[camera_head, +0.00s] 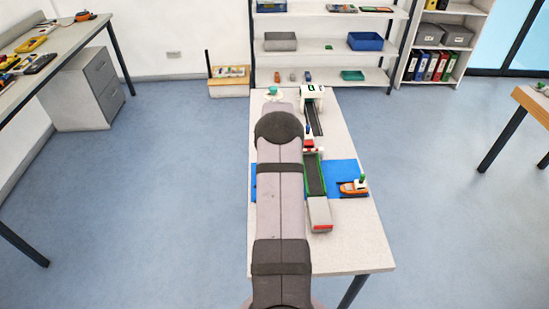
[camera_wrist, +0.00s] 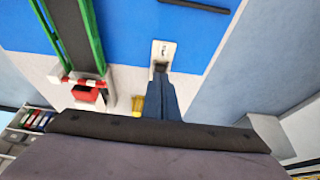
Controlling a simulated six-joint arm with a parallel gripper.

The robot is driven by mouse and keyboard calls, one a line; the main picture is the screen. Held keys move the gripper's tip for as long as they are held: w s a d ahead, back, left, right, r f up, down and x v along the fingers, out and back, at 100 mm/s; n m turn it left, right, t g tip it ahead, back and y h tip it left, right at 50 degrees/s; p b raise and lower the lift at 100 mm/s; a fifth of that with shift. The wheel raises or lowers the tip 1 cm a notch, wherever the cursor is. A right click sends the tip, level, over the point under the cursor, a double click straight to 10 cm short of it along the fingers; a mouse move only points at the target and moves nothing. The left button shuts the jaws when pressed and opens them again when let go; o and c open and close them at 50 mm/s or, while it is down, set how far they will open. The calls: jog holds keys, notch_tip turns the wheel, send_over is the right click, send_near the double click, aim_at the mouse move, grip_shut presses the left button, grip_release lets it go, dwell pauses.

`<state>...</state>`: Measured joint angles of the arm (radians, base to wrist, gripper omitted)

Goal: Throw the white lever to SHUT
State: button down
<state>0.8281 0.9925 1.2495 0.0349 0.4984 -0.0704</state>
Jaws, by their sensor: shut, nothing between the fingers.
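A small white plate with a dark marking (camera_wrist: 163,48), likely the lever's housing, sits at the edge of the blue mat (camera_wrist: 130,25) in the wrist view. I cannot make out a lever handle or its position. My gripper (camera_wrist: 161,72) shows as dark blue-grey fingers, shut and empty, with the tips at the plate's near end. Whether they touch it is unclear. In the head view my arm covers this part of the table, and the plate and my gripper are hidden.
A dark track with green rails (camera_head: 314,176) runs beside my arm, with a red-and-white barrier (camera_wrist: 82,81) and red block (camera_wrist: 88,94) at its end. A white gantry (camera_head: 312,92) stands farther back. An orange boat (camera_head: 353,189) is right.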

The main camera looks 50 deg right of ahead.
jog(key=shift+s+a, duration=0.5)
jog(key=shift+r, duration=0.15)
notch_tip(320, 180, up, 7)
jog(key=p, duration=0.4)
dwell(0.4)
dwell(0.5)
